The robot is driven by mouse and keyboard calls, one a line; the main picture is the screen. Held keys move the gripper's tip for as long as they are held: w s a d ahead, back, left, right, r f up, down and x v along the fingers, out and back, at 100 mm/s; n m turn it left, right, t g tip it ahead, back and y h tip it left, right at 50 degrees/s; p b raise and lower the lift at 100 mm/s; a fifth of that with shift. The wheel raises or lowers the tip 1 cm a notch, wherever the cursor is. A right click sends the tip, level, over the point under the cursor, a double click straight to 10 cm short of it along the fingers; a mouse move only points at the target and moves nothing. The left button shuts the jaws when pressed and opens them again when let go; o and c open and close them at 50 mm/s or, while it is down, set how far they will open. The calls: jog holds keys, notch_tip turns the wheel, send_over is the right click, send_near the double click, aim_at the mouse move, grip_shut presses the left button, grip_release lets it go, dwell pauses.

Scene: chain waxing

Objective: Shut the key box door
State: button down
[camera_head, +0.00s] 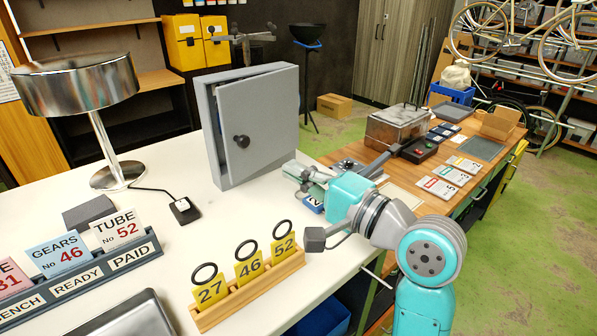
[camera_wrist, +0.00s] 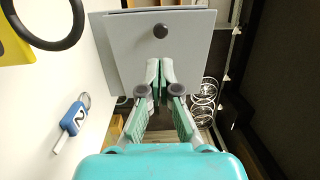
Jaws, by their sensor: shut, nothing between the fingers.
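The grey key box (camera_head: 206,125) stands upright on the white table in the head view. Its grey door (camera_head: 265,115) with a dark round knob (camera_head: 242,141) is ajar, with a narrow dark gap along the left edge. In the wrist view the door (camera_wrist: 185,45) and its knob (camera_wrist: 160,31) show ahead of my fingers. My gripper (camera_head: 291,172) is shut and empty, near the lower right corner of the door in the head view. It also shows in the wrist view (camera_wrist: 160,70). I cannot tell whether the fingertips touch the door. The box's inside is hidden.
A key with a blue tag (camera_wrist: 74,118) lies on the table below my gripper. A wooden rack with yellow number tags (camera_head: 247,285) stands in front. A chrome lamp (camera_head: 119,172) and a small black-and-white device (camera_head: 184,210) are left of the box. A wooden bench (camera_head: 400,165) adjoins on the right.

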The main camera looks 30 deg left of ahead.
aim_at(246, 143)
jog(key=x, duration=1)
jog(key=shift+w+a, duration=0.1)
jog(key=shift+a, duration=0.2)
